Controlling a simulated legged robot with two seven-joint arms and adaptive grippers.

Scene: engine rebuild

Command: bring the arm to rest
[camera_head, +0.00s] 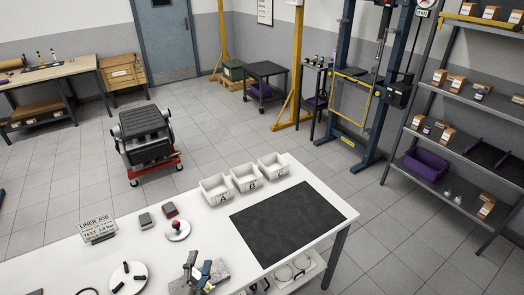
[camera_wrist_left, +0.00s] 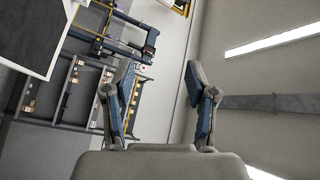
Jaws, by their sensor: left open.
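My left gripper (camera_head: 199,264) shows at the bottom of the head view, in front of the white table (camera_head: 170,200) as seen from above. Its two blue-padded fingers point up and away. In the left wrist view my left gripper (camera_wrist_left: 160,78) has its fingers spread, with nothing between them. That view is turned on its side and looks past the fingers toward the wall and ceiling lights. My right gripper is in neither view.
The table holds white bins (camera_head: 245,178), a black mat (camera_head: 287,222), a sign (camera_head: 97,228) and a round white dish (camera_head: 177,231). An engine (camera_head: 146,135) sits on a red stand behind. Shelves (camera_head: 462,135) stand at right. Open floor lies between.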

